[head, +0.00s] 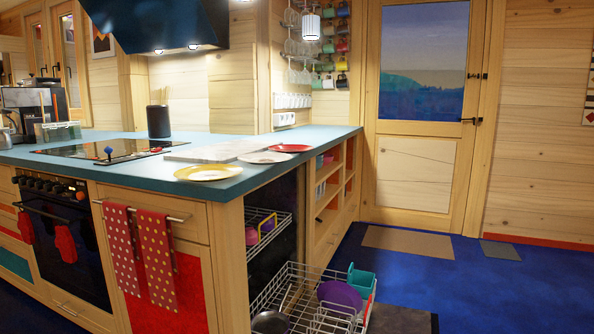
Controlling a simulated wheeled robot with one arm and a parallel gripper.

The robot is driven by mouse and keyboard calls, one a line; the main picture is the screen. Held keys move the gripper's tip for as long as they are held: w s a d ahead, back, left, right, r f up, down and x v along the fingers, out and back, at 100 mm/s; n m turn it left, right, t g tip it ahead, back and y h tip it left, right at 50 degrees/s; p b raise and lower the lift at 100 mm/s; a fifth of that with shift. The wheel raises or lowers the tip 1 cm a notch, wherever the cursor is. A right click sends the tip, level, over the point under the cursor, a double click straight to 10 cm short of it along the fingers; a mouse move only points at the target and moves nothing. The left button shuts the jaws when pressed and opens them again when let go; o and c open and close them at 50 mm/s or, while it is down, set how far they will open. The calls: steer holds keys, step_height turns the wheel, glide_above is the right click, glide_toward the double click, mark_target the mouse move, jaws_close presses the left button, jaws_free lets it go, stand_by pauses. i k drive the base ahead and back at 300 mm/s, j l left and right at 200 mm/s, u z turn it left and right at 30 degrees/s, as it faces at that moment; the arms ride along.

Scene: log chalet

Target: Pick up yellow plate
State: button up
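The yellow plate (208,172) lies flat on the blue-green countertop (130,160), close to its near corner. A whitish plate (264,157) and a red plate (290,148) lie behind it to the right along the counter edge. A pale board (215,151) lies just behind the yellow plate. My gripper is not in the head view, so its state does not show.
A dishwasher stands open, its lower rack (310,300) pulled out over the floor with a purple plate (339,295) in it. A cooktop (105,150) and a dark cylinder (158,122) are on the counter. Blue floor (420,262) is free at right.

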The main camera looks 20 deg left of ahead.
mark_target(204, 173)
steer(key=j+u, duration=0.1)
steer(key=u, duration=1.4)
steer(key=l+z, duration=0.25)
steer(key=l, duration=0.4)
steer(key=l+z, duration=0.25)
steer(key=l, duration=0.45)
steer(key=k, duration=0.05)
